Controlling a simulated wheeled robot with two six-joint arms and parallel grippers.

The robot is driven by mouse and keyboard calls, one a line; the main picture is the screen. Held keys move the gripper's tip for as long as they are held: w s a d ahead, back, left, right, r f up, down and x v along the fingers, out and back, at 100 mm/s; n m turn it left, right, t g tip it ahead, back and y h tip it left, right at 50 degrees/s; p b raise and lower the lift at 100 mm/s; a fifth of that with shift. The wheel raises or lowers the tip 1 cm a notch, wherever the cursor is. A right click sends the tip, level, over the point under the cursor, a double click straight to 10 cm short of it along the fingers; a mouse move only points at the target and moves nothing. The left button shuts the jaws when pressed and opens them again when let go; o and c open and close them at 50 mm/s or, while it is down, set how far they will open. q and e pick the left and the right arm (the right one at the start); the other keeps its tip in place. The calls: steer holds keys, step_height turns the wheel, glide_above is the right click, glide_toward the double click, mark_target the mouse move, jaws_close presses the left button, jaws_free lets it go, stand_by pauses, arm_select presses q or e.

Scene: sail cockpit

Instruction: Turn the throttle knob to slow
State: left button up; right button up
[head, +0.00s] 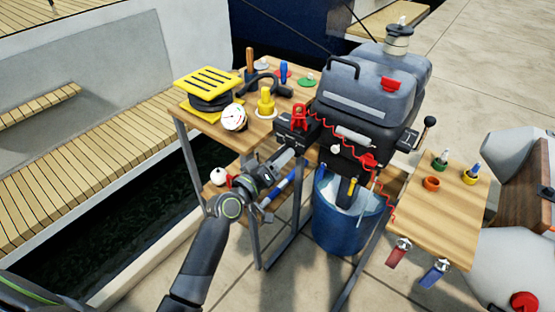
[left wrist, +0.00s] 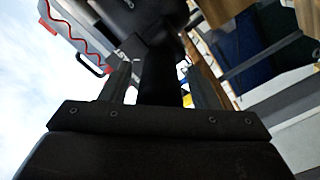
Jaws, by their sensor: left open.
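The outboard motor (head: 370,95) has a grey top and a dark lower body. A black tiller block (head: 291,134) with small pale marks juts from its left side, with a red clip (head: 299,114) on top. I cannot clearly pick out the throttle knob or its setting. My left gripper (head: 288,157) is just below and in front of this block. In the left wrist view, the left gripper (left wrist: 163,82) is open, its fingers on either side of a dark bar-like part (left wrist: 160,72); contact is unclear. My right gripper is not in view.
A wooden table (head: 205,128) at left holds a yellow-topped stack (head: 208,84), a round gauge (head: 233,117) and several tools. A blue bucket (head: 345,222) stands under the motor. A red coiled cord (head: 352,143) hangs across its front. A small wooden shelf (head: 440,215) is at right.

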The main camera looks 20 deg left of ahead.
arm_select(q)
steer(key=b+v, duration=0.2)
steer(key=v, duration=1.5)
steer(key=shift+s, duration=0.2)
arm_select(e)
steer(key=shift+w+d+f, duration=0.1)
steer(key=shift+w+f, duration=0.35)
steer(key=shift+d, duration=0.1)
